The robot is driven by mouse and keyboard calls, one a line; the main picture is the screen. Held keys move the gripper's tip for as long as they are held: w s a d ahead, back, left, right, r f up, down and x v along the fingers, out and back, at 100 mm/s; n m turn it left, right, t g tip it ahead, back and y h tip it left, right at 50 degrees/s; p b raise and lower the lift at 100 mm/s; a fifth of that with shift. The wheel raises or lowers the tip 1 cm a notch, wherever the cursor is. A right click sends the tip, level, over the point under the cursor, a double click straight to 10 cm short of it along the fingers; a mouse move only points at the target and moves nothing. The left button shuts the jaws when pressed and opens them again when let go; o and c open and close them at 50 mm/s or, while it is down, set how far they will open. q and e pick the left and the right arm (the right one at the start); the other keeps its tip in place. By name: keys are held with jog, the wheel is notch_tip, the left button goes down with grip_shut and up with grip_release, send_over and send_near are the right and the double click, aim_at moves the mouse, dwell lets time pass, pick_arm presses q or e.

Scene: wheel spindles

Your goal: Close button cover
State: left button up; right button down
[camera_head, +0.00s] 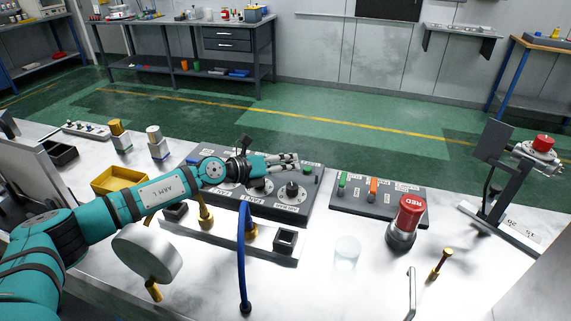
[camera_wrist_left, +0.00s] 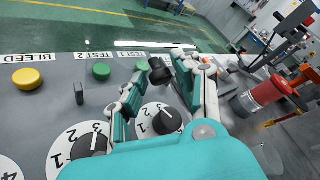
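No cover is clearly identifiable. A red button (camera_head: 543,142) sits on a round metal base at the far right, with a dark tilted plate (camera_head: 494,142) standing beside it; I cannot tell whether the plate is its cover. A large red knob marked RED (camera_head: 409,212) stands upright on a dark base on the table. My left gripper (camera_head: 296,162) is above the dial panel (camera_head: 308,201), apart from these red parts. In the left wrist view its fingers (camera_wrist_left: 160,66) are spread, with a black knob (camera_wrist_left: 159,74) showing between them. My right gripper is not in view.
A small panel (camera_head: 381,208) with green and orange switches lies right of the dial panel. A clear glass (camera_head: 347,252), a blue hose (camera_head: 242,270), a yellow tray (camera_head: 119,179) and a brass-ended rod (camera_head: 441,264) are on the white table. The front right tabletop is partly clear.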

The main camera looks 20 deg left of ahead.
aim_at(288, 151)
pick_arm(q)
grip_shut()
dwell(0.3)
jog(key=shift+w+r+p, duration=0.1)
jog(key=shift+r+p, duration=0.05)
jog(key=shift+p, duration=0.25)
jog(key=w+g+p, duration=0.1)
jog(key=p, duration=0.3)
jog(key=r+n+g+p, duration=0.1)
jog(key=p, duration=0.4)
jog(key=shift+w+r+n+g+y, duration=0.3)
jog(key=shift+w+g+y, duration=0.1)
jog(key=shift+w+f+n+g+p, duration=0.1)
jog(key=shift+w+n+g+p, duration=0.25)
jog(key=shift+g+p, duration=0.25)
jog(key=shift+w+f+n+g+y, duration=0.1)
jog(key=shift+w+n+g+y, duration=0.2)
jog(key=shift+w+g, duration=0.35)
jog(key=shift+s, duration=0.1)
